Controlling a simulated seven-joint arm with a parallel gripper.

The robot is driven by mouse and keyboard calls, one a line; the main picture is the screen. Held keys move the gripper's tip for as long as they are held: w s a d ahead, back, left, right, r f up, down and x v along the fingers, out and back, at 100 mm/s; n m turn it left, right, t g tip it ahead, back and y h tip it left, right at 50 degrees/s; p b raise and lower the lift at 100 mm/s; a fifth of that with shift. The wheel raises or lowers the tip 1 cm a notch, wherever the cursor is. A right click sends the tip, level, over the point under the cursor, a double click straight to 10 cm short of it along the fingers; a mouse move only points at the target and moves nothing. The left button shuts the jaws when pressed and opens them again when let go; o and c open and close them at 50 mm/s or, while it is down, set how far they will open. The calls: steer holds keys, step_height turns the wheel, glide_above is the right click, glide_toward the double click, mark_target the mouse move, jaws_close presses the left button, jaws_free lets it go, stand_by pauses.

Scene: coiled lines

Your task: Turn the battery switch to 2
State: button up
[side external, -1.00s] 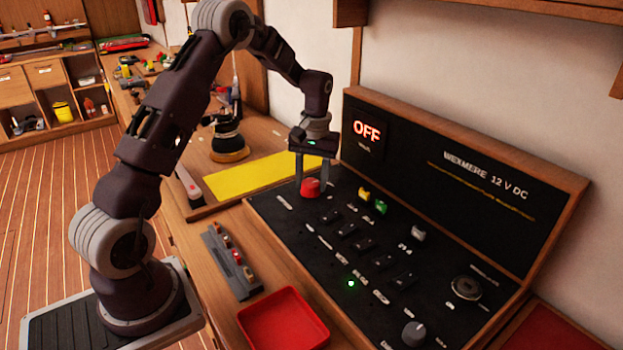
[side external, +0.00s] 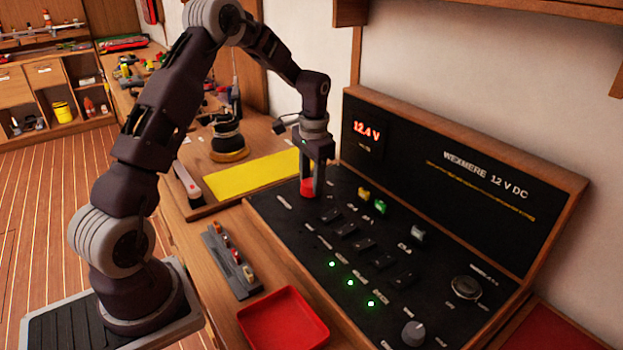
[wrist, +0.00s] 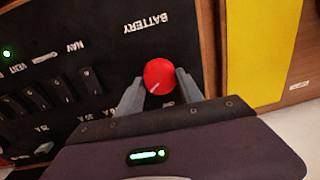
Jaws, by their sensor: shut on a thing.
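The red battery switch knob (side external: 308,187) sits at the far left corner of the black panel (side external: 290,222). My gripper (side external: 308,190) points down over it, with its fingers on either side of the knob. In the wrist view the red knob (wrist: 159,76) lies between the two grey fingers (wrist: 160,90), which are shut on it. A pale pointer line shows on the knob, slanting. The "BATTERY" label is readable upside down beside it; the position numbers are hidden or too small to read. The display (side external: 367,134) reads 12.4 V.
Several green lights (side external: 351,283) glow on the panel beside a row of black rocker switches (side external: 362,243). A red tray (side external: 283,320) and a grey block with small parts (side external: 231,260) lie in front.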

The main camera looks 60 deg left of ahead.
steer(key=shift+m, duration=0.3)
stand_by(0.4)
steer(key=o, duration=1.4)
step_height(320, 180, up, 6)
steer(key=shift+d+r, duration=0.1)
steer(key=shift+d, duration=0.05)
steer(key=shift+r, duration=0.45)
